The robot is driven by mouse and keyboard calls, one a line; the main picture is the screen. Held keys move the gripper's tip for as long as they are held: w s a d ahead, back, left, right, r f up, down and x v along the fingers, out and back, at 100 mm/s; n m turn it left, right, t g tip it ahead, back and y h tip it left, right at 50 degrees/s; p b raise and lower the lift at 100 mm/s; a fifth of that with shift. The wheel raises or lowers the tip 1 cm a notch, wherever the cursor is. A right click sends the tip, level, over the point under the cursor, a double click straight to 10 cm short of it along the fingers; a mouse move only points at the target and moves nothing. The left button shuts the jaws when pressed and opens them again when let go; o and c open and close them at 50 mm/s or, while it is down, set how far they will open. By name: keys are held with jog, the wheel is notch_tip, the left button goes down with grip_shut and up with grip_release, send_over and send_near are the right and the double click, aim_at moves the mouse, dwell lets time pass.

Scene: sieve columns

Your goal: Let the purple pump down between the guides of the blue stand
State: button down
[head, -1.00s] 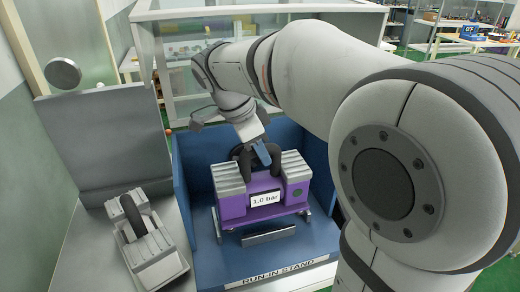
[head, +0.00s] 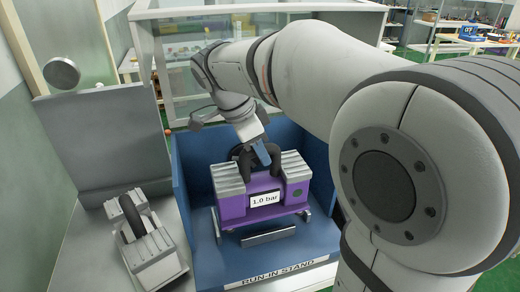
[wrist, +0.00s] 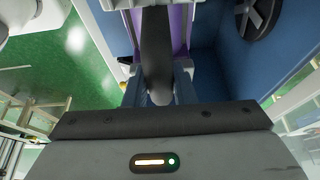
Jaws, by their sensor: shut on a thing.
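The purple pump (head: 250,208) has ribbed grey ends, a black handle and a "1.0 bar" label. It is inside the blue stand (head: 195,205), which is labelled "RUN-IN STAND". My gripper (head: 261,154) is shut on the pump's black handle from above. In the wrist view the dark handle (wrist: 157,60) runs between the fingers, with a strip of purple behind. Grey guides (head: 268,237) show in front of and beside the pump's base. I cannot tell whether the pump's base touches the stand floor.
A grey and white pump-like unit with a black handle (head: 148,246) stands on the grey bench left of the stand. A grey panel (head: 105,140) rises behind it. The stand's blue walls are close on both sides. A glazed cabinet (head: 190,60) stands behind.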

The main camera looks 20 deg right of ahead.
aim_at(244, 150)
jog(key=shift+f+b, duration=1.85)
jog(key=shift+f, duration=0.35)
jog(key=shift+c, duration=1.6)
grip_release()
jog(key=shift+p+v, duration=3.2)
jog(key=shift+v, duration=1.25)
jog(key=shift+a, duration=0.1)
jog(key=shift+s, duration=0.1)
